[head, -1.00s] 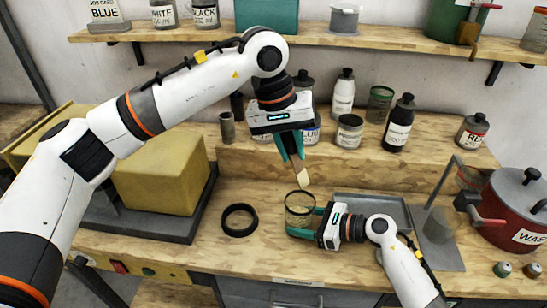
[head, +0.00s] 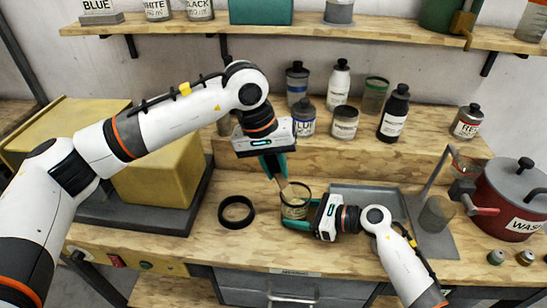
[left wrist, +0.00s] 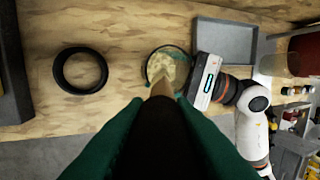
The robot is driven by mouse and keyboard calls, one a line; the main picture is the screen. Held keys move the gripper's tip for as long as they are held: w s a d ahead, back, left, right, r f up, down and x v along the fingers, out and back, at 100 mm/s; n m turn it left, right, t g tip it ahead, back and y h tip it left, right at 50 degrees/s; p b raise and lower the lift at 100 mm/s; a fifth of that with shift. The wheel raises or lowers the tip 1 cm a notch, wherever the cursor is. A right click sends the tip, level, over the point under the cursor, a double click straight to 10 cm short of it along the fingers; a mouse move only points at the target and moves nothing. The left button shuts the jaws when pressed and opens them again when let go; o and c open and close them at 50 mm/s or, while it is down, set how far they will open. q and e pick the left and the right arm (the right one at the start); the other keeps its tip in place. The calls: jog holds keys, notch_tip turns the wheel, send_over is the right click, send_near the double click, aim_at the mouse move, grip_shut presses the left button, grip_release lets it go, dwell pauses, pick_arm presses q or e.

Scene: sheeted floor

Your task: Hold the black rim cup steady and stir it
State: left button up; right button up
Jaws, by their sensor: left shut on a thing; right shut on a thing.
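The black rim cup (head: 296,212), clear with a dark rim, stands upright on the bench. It also shows in the left wrist view (left wrist: 168,66). My right gripper (head: 296,224) is shut on its sides from the right. My left gripper (head: 275,172) is above the cup, pointing down, shut on a pale stirring stick (head: 284,185). The stick's lower end is at the cup's mouth and seems to dip inside; how deep is hidden. In the left wrist view the stick (left wrist: 162,91) overlaps the cup's near rim.
A loose black ring (head: 224,221) lies left of the cup. A grey tray (head: 368,192) is behind my right gripper. Several bottles and jars stand on the raised shelf behind. A red waste pot (head: 508,208) is at the right.

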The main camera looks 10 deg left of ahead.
aim_at(287, 190)
pick_arm(q)
jog(key=shift+w+x, duration=0.15)
jog(key=shift+x, duration=1.85)
jog(key=shift+w+x, duration=0.2)
jog(key=shift+x, duration=1.8)
jog(key=shift+a+f, duration=0.15)
jog(key=shift+d, duration=0.3)
jog(key=shift+s, duration=0.15)
